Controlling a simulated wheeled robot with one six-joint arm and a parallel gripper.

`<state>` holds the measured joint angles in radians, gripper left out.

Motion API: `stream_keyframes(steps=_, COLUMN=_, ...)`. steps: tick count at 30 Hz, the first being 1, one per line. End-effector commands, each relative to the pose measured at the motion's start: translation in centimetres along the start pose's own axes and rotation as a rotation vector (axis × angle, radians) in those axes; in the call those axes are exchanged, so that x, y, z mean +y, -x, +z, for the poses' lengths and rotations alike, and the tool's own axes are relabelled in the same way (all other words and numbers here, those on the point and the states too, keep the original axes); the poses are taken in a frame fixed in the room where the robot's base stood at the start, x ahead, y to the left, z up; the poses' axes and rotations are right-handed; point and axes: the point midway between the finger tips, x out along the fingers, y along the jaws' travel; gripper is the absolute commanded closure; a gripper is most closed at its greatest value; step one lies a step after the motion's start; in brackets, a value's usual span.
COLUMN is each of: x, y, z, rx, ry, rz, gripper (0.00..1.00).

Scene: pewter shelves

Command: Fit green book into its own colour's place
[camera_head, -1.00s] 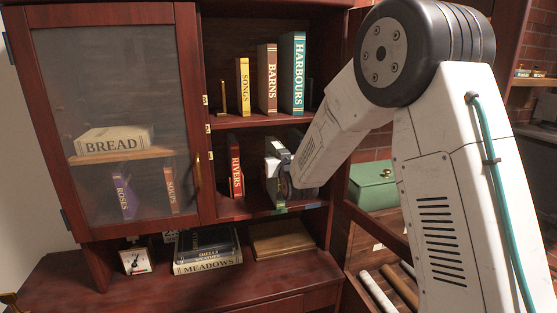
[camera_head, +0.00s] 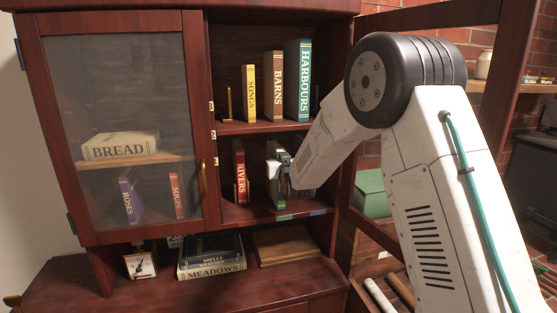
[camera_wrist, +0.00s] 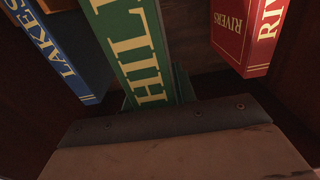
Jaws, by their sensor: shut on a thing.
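The green book (camera_head: 281,191) stands upright on the lower open shelf, right of the red RIVERS book (camera_head: 240,172). Its spine with gold letters "HILL" shows in the wrist view (camera_wrist: 135,50). My gripper (camera_head: 281,166) is shut on the green book; its fingertips are partly hidden. A green strip (camera_head: 285,217) marks the shelf edge below the book, with a blue strip (camera_head: 317,212) to its right. In the wrist view, a blue LAKES book (camera_wrist: 60,55) and the red RIVERS book (camera_wrist: 247,35) flank the green one. Whether the green book is fully seated is unclear.
The yellow SONGS (camera_head: 249,93), brown BARNS (camera_head: 273,86) and teal HARBOURS (camera_head: 298,80) books stand on the shelf above. A glass door (camera_head: 115,75) closes the left side. A cabinet side wall (camera_head: 335,165) stands close right of my gripper.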

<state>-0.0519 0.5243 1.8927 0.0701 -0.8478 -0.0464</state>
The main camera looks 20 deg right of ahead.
Motion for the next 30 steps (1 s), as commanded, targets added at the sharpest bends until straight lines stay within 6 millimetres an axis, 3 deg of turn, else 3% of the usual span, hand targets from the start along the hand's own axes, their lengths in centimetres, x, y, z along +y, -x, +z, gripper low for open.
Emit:
stream_keyframes(steps=11, x=0.0, y=0.0, z=0.0, rx=0.004, ry=0.000, rz=0.000, gripper=1.00)
stream_keyframes(steps=12, x=0.0, y=0.0, z=0.0, rx=0.004, ry=0.000, rz=0.000, gripper=0.62)
stream_keyframes(steps=14, x=0.0, y=0.0, z=0.0, rx=0.003, ry=0.000, rz=0.000, gripper=0.47)
stream_keyframes(steps=23, x=0.0, y=0.2, z=0.3, rx=-0.002, ry=0.000, rz=0.000, gripper=0.47)
stream_keyframes(steps=30, x=0.0, y=3.5, z=0.1, rx=-0.001, ry=0.000, rz=0.000, gripper=0.47)
